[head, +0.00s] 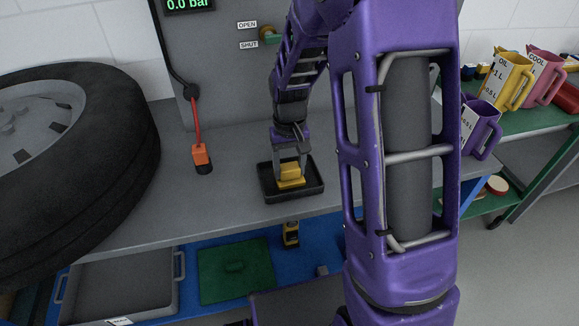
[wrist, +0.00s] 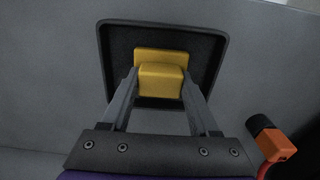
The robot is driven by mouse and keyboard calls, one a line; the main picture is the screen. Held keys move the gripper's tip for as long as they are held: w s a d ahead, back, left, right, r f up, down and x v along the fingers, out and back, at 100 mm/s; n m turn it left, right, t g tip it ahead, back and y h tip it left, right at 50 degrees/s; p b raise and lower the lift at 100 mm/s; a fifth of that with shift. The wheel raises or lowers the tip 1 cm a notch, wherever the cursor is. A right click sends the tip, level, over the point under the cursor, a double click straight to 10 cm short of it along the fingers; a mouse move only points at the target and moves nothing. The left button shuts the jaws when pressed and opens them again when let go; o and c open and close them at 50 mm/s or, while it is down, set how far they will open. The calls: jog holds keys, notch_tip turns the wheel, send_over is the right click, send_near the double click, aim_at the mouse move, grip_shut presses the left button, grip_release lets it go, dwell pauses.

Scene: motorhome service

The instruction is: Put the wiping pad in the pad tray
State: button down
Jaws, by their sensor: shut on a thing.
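The yellow wiping pad (head: 291,177) is in my gripper, over the black pad tray (head: 268,191) on the grey bench. In the wrist view the pad (wrist: 160,78) sits between the two fingers of my gripper (wrist: 160,90), inside the outline of the tray (wrist: 214,60). My gripper (head: 290,160) points down and is shut on the pad's raised grip. The pad is at or just above the tray floor; I cannot tell whether it touches.
An orange-and-black tool (head: 201,156) on a red hose stands left of the tray. A large tyre (head: 125,130) fills the bench's left end. Measuring jugs (head: 510,80) stand at the right. A grey tray (head: 115,285) and green mat (head: 236,270) lie below.

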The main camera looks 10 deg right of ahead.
aim_at(289, 166)
jog(key=shift+c, duration=0.7)
grip_release()
jog(key=shift+f, duration=0.15)
notch_tip(289, 166, up, 12)
jog(key=p, duration=0.1)
jog(key=shift+r, duration=0.2)
jog(key=shift+w, duration=0.1)
